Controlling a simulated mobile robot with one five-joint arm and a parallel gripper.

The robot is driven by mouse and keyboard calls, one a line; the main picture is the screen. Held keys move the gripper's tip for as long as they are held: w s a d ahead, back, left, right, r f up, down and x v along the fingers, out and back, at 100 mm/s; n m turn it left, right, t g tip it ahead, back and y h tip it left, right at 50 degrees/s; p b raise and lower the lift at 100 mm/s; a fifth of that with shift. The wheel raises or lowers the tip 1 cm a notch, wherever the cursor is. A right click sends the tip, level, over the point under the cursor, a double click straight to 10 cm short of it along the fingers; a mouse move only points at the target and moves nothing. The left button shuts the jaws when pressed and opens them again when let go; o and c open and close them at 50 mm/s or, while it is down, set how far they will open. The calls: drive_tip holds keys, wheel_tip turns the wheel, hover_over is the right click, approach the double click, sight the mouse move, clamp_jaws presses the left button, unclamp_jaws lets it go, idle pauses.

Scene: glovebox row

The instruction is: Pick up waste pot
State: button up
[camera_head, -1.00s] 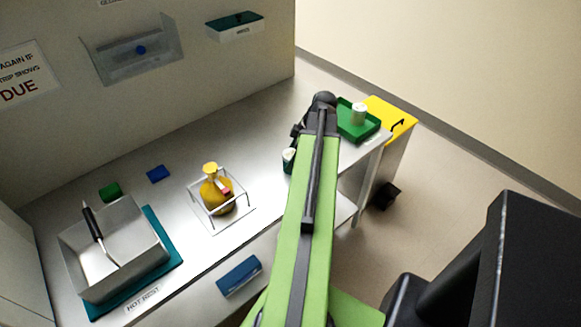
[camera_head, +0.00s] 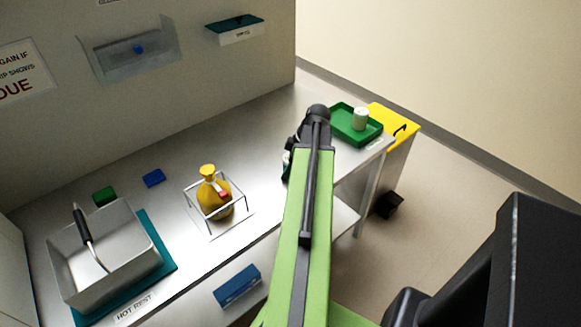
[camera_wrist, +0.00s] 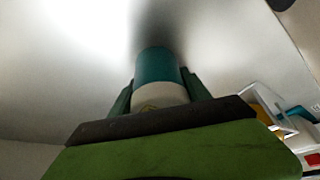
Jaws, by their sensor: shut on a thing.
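The waste pot (camera_wrist: 158,68) is a small cylinder with a teal upper part and a white lower part with a yellowish mark. In the wrist view it sits between the fingers of my gripper (camera_wrist: 159,92), which is shut on it. Its lower end is hidden behind the dark gripper body. In the head view only a dark sliver of the pot (camera_head: 286,166) shows at the left of my arm, above the steel bench. My arm hides most of the gripper there. I cannot tell whether the pot touches the bench.
A green tray (camera_head: 343,122) with a white cylinder (camera_head: 361,117) stands right of my arm, beside a yellow bin (camera_head: 399,122).

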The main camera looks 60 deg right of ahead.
drive_tip(key=shift+c, duration=1.3)
wheel_tip(320, 180, up, 5)
drive_tip(key=p, duration=0.5)
drive_tip(key=shift+d+r, duration=0.1)
drive_tip(key=shift+r, duration=0.05)
drive_tip(key=s+d+r+p, duration=0.5)
drive_tip(key=d+p, duration=0.1)
drive_tip(key=d, duration=0.4)
drive_tip(key=shift+s+r, duration=0.4)
